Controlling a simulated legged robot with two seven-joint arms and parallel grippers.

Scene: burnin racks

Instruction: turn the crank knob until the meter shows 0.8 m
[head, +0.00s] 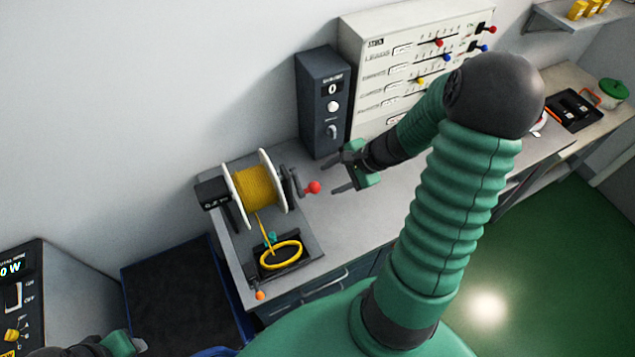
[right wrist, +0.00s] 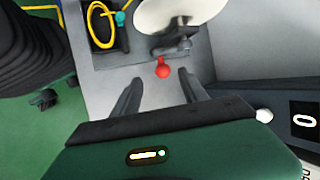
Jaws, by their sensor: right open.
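The crank knob (head: 313,187) is a red ball on a grey crank arm at the right side of a reel (head: 256,190) wound with yellow cable. My right gripper (head: 338,174) is open and empty, just right of the knob and apart from it. In the right wrist view the knob (right wrist: 163,71) appears between and slightly beyond the tips of the open fingers (right wrist: 160,78). The meter (head: 213,193) is a dark box left of the reel; its digits are too small to read surely. My left gripper (head: 122,343) shows only partly at the bottom left.
A yellow cable coil (head: 280,255) lies in front of the reel, and an orange ball (head: 260,295) is at the bench's front edge. A dark box reading 0 (head: 325,100) and a slider panel (head: 365,50) stand behind my right arm.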

